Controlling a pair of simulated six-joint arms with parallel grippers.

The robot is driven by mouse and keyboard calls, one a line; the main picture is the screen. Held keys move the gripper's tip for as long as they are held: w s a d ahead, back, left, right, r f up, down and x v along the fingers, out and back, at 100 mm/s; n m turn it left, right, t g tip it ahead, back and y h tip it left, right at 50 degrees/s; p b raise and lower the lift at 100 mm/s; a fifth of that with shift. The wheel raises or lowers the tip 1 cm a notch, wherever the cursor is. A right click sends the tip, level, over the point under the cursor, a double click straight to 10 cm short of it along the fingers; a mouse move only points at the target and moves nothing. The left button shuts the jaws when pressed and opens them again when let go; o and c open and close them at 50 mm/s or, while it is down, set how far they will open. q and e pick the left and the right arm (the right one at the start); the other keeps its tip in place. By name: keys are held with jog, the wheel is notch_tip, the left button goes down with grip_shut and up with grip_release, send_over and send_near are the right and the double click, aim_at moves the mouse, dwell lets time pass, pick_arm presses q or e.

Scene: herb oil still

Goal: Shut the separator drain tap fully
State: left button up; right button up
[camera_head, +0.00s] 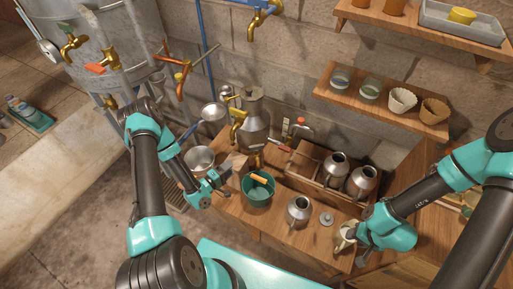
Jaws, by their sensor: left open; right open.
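The metal can-shaped vessel (254,118), which looks like the separator, stands against the block wall at the back of the bench. A brass tap (237,130) is on its left side, and a smaller brass piece (258,158) shows low at its front. I cannot tell which is the drain tap or how far it is turned. My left gripper (225,174) is open, in front of and below the vessel, left of the teal bucket and apart from the taps. My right gripper (352,237) is open at the bench's right front, beside a cream jug (343,237); contact is unclear.
A teal bucket (257,197) with a wooden-handled tool stands in front of the vessel. A metal pot (299,209) and a wooden crate (309,187) with two metal jugs (337,168) are to its right. A large still (92,45) with several taps stands at left.

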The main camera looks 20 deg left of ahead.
aim_at(254, 149)
pick_arm(q)
jog(key=x, duration=1.7)
jog(key=shift+w+d, duration=0.1)
jog(key=shift+w, duration=0.05)
jog(key=shift+c, duration=0.2)
jog(key=c, duration=0.9)
